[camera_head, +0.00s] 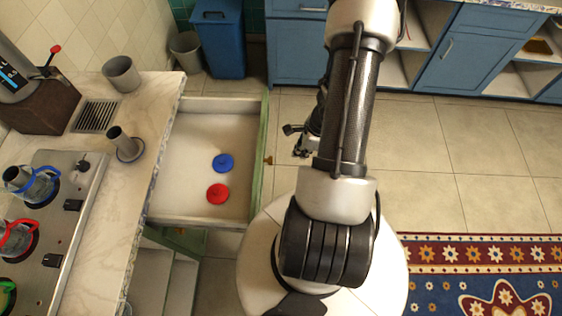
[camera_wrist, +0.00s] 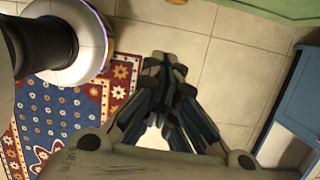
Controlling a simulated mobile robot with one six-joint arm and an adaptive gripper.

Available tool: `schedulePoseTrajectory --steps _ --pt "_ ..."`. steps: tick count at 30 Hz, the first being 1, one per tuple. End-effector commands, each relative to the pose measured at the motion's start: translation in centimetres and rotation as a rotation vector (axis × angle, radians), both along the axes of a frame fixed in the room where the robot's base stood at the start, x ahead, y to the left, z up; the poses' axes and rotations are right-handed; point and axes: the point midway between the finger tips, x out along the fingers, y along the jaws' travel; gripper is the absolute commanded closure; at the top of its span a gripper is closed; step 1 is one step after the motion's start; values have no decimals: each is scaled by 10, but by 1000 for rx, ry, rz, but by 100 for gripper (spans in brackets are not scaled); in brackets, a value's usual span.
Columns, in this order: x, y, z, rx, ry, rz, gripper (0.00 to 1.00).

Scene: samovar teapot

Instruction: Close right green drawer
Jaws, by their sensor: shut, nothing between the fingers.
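The green drawer (camera_head: 177,120) is pulled out from under the marble counter in the head view. Its green front (camera_head: 263,140) faces right and has a small knob (camera_head: 268,160). A blue lid (camera_head: 223,162) and a red lid (camera_head: 217,194) lie inside on the pale bottom. My gripper (camera_head: 301,152) is just right of the drawer front, apart from it and partly hidden by my arm. In the wrist view my gripper (camera_wrist: 165,72) has its fingers together with nothing between them. A green edge (camera_wrist: 275,8) shows at the top right there.
The counter (camera_head: 130,180) holds a grey cup (camera_head: 122,74), a small metal cup (camera_head: 120,140) and a stove with teapots. Blue cabinets (camera_head: 465,60) and a blue bin (camera_head: 218,44) stand at the back. Tiled floor (camera_head: 470,150) is free at right, beside a patterned rug (camera_head: 480,270).

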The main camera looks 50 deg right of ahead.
Motion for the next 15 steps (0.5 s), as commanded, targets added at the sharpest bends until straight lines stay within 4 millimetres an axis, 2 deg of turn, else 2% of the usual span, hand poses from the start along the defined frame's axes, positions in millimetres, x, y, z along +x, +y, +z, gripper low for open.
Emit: schedulePoseTrajectory --steps 1,11,12,15 --pt "2 3 -17 2 1 3 100" --pt "15 13 -83 1 1 3 100" --pt "23 18 -76 -1 -2 10 100" --pt "34 27 -73 -1 -1 10 100"
